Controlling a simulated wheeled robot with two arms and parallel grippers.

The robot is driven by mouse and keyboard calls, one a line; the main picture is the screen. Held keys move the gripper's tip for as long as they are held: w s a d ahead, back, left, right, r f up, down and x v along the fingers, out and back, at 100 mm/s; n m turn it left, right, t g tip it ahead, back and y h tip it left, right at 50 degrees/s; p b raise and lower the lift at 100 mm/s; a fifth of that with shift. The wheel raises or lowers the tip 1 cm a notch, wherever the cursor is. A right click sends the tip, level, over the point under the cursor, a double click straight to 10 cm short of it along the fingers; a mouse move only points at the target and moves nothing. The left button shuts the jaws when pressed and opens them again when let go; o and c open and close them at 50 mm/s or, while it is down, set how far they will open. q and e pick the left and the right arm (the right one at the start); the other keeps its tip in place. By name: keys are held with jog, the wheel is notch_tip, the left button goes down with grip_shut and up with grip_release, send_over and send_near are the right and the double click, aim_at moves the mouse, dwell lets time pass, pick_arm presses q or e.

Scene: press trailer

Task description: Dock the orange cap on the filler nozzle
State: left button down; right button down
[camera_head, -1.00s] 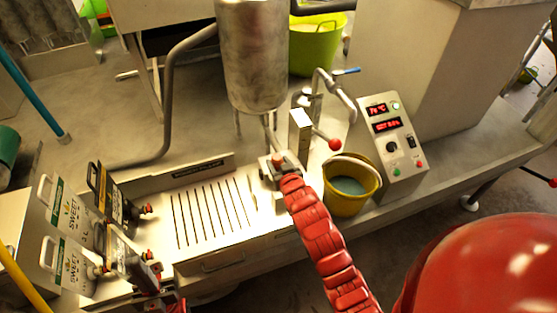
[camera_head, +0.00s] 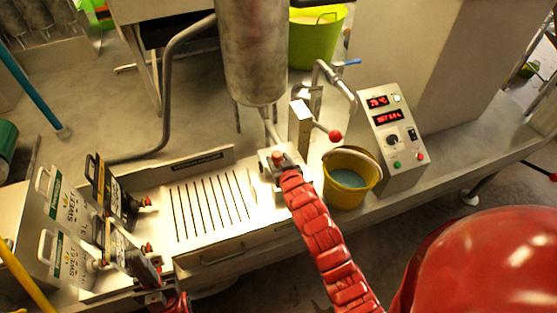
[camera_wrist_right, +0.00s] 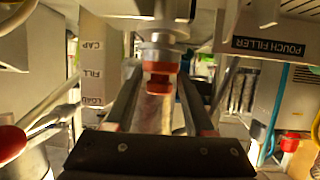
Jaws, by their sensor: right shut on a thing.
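An orange cap (camera_head: 278,156) shows in the head view at the grey fitting below the steel tank, just past the end of my red-sleeved right arm. In the right wrist view, the orange cap (camera_wrist_right: 158,84) is between the fingers of my right gripper (camera_wrist_right: 160,98), which is shut on it. The filler nozzle (camera_wrist_right: 160,38) is directly above the cap, close to it; I cannot tell whether they are fully seated. My left gripper (camera_head: 150,277) is at the lower left beside the pouches; its fingers are partly hidden and their state is unclear.
A slotted tray (camera_head: 210,205) is clear in the middle. A red-knobbed lever (camera_head: 335,135), a yellow bucket (camera_head: 365,197) and a control panel (camera_head: 392,130) are right of the nozzle.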

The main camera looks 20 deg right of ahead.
jog(key=shift+b, duration=0.3)
dwell(0.9)
jog(key=shift+f+b, duration=0.45)
jog(key=shift+f, duration=0.15)
jog(key=c, duration=0.5)
grip_release()
jog(key=shift+c, duration=0.2)
jog(key=p+v, duration=0.2)
jog(key=v, duration=0.9)
